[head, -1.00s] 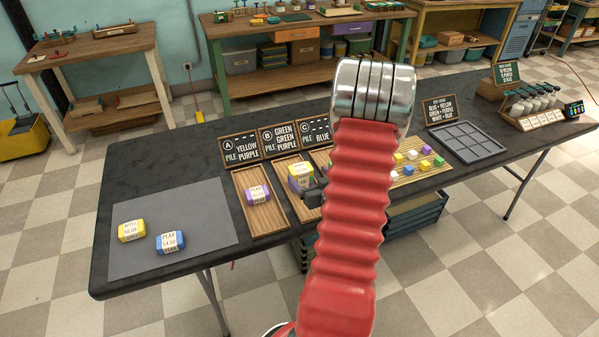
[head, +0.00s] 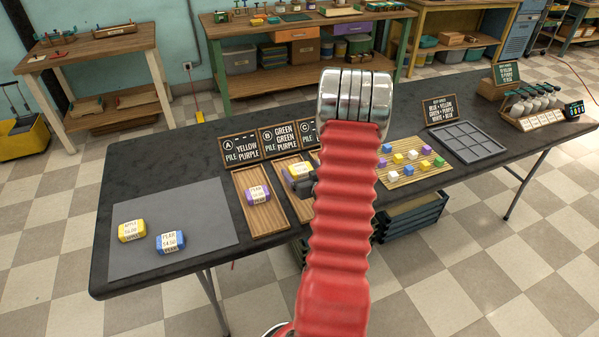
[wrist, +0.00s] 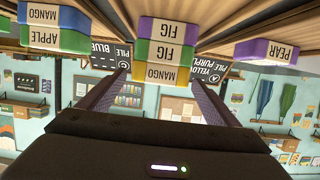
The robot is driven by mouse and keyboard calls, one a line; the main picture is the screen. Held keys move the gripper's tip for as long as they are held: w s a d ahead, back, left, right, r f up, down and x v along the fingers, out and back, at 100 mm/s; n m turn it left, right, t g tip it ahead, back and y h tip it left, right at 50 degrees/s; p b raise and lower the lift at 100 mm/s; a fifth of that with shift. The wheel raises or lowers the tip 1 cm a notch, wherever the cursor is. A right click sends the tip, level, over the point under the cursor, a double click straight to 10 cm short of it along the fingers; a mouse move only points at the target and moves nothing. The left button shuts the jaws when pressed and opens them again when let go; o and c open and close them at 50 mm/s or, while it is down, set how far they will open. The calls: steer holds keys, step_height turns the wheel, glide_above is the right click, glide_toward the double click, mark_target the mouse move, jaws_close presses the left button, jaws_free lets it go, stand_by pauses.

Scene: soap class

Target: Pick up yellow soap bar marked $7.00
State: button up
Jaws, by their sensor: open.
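A yellow soap bar (head: 299,169) tops the pile in the middle tray, partly hidden by my gripper (head: 306,187). In the wrist view, upside down to the room, this yellow bar (wrist: 168,74) is labelled MANGO. A green FIG bar (wrist: 168,52) and a purple FIG bar (wrist: 168,30) are stacked with it. My open gripper (wrist: 161,77) has a finger on each side of the yellow bar; contact is not visible. Another yellow bar (head: 131,231) lies on the grey mat (head: 205,225). I cannot read $7.00 on any bar.
A blue bar (head: 170,242) lies on the mat. A purple bar (head: 258,193) is in the left tray. In the wrist view, a blue MANGO bar (wrist: 53,14) and green APPLE bar (wrist: 54,39) form a neighbouring pile. Signs (head: 241,148) stand behind the trays.

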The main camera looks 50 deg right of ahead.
stand_by(0.5)
steer(key=c, duration=1.2)
